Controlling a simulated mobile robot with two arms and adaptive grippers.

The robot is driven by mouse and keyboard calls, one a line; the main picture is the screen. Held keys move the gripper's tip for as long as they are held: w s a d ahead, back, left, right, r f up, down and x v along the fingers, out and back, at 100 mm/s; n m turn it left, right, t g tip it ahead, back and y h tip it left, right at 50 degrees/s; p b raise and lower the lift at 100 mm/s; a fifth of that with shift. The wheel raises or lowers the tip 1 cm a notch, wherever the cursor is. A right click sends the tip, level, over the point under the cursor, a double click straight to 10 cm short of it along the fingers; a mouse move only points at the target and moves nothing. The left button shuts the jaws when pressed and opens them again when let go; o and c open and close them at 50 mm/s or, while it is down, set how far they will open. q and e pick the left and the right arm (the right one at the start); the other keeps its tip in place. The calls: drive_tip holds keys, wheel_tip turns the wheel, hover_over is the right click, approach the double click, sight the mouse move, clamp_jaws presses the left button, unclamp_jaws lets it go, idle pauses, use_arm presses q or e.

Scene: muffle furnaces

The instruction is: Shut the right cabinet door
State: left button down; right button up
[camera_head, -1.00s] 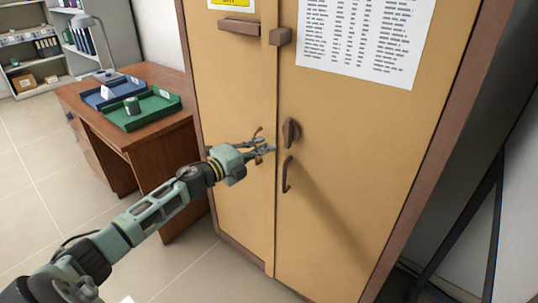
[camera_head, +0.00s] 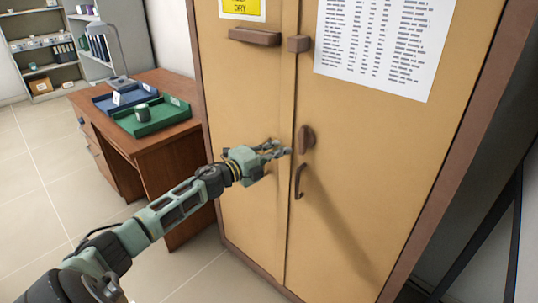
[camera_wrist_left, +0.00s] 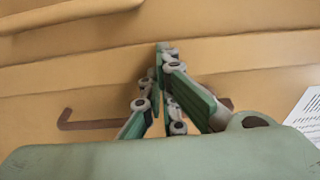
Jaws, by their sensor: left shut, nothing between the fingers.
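The tan cabinet's right door (camera_head: 375,150) stands flush or nearly flush with the left door (camera_head: 245,100); I cannot tell if it is fully shut. It carries a brown turn knob (camera_head: 306,139) and a hooked handle (camera_head: 299,181), which also shows in the left wrist view (camera_wrist_left: 85,122). My green left gripper (camera_head: 284,150) is in front of the seam between the doors, just left of the knob. In the left wrist view its fingers (camera_wrist_left: 162,52) come together with nothing between them. Whether they touch the door is unclear. My right gripper is not in view.
A wooden desk (camera_head: 165,150) with a green tray (camera_head: 155,125) and a blue tray (camera_head: 105,103) stands left of the cabinet. A printed sheet (camera_head: 385,45) hangs on the right door. Tiled floor (camera_head: 50,190) is clear at the left.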

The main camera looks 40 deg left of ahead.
use_arm(q)
drive_tip(key=v, duration=1.1)
drive_tip(key=shift+s, duration=0.35)
drive_tip(key=shift+a+f, duration=0.1)
drive_tip(key=shift+a, duration=0.1)
